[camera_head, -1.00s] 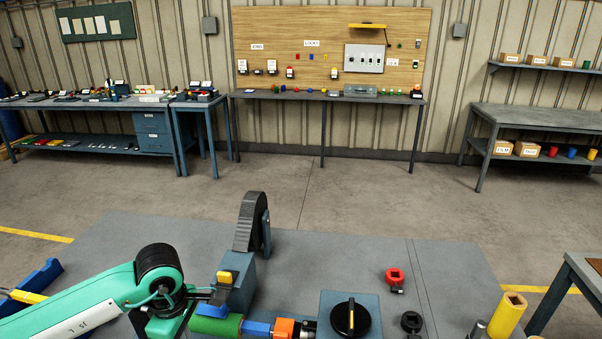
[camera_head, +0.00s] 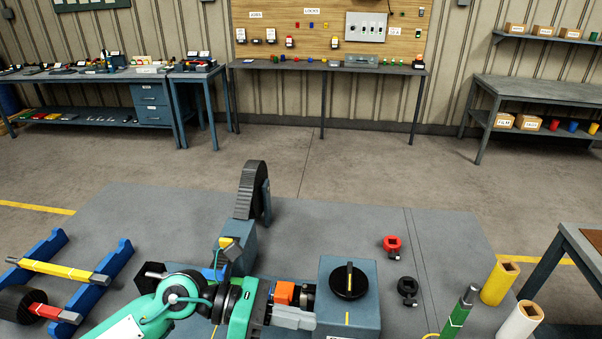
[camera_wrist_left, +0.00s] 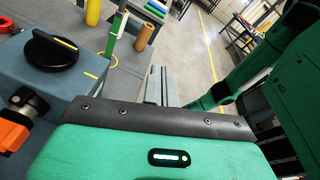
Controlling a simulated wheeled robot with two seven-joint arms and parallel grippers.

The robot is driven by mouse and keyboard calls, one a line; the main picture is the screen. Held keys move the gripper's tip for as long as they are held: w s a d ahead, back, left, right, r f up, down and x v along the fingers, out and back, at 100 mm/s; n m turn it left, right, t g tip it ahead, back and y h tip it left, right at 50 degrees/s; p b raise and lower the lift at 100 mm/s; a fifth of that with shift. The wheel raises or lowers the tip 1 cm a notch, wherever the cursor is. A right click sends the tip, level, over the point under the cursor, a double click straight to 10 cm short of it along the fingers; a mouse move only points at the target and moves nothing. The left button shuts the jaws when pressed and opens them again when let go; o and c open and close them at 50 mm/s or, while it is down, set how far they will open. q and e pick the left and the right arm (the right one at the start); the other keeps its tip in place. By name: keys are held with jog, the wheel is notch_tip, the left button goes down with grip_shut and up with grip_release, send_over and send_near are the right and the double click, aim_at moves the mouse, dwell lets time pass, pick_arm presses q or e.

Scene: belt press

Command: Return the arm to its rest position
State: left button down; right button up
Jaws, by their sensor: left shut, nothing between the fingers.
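My left arm (camera_head: 150,315) comes in from the lower left. It is green and white with dark joints. My left gripper (camera_head: 293,317) points right, with its grey fingers together and empty, in front of the orange coupling (camera_head: 284,292) and left of the blue-grey box with the black dial (camera_head: 350,280). Whether it touches them I cannot tell. In the left wrist view its fingers (camera_wrist_left: 160,86) show as a closed pair beyond the dark palm edge, and the dial (camera_wrist_left: 52,48) lies to their left. My right gripper does not show in the head view.
A black wheel (camera_head: 251,190) stands behind the gripper. Blue racks (camera_head: 108,272) hold rollers at left. Red (camera_head: 392,244) and black (camera_head: 407,287) fittings, a green rod (camera_head: 455,315), and yellow (camera_head: 500,282) and white (camera_head: 520,322) tubes stand at right.

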pick_arm(q)
notch_tip(320, 180, up, 8)
jog(key=w+n+t+h, duration=0.2)
jog(key=n+t+h, duration=0.4)
jog(key=n+t, duration=0.3)
jog(key=w+a+n+t+y, duration=0.7)
jog(key=n+t, duration=0.4)
jog(key=n, duration=0.6)
jog(key=s+a+f+n+g+y, duration=0.3)
jog(key=a+f+n+g+y, duration=0.1)
jog(key=a+f+n+y, duration=1.2)
jog(key=s+f+n+g+h, duration=0.1)
jog(key=s+f+n+g, duration=0.4)
jog(key=s+f, duration=0.4)
jog(key=s+f+n+g+h, duration=0.1)
jog(key=s+f+n+g, duration=0.1)
jog(key=s+f+g, duration=0.65)
notch_tip(320, 180, down, 29)
jog(key=s+t, duration=0.1)
jog(key=s, duration=0.1)
jog(key=s+a+f+g, duration=0.1)
jog(key=s+a+f, duration=0.2)
jog(key=s+f, duration=1.6)
jog(key=shift+s+y, duration=0.15)
jog(key=shift+y, duration=0.15)
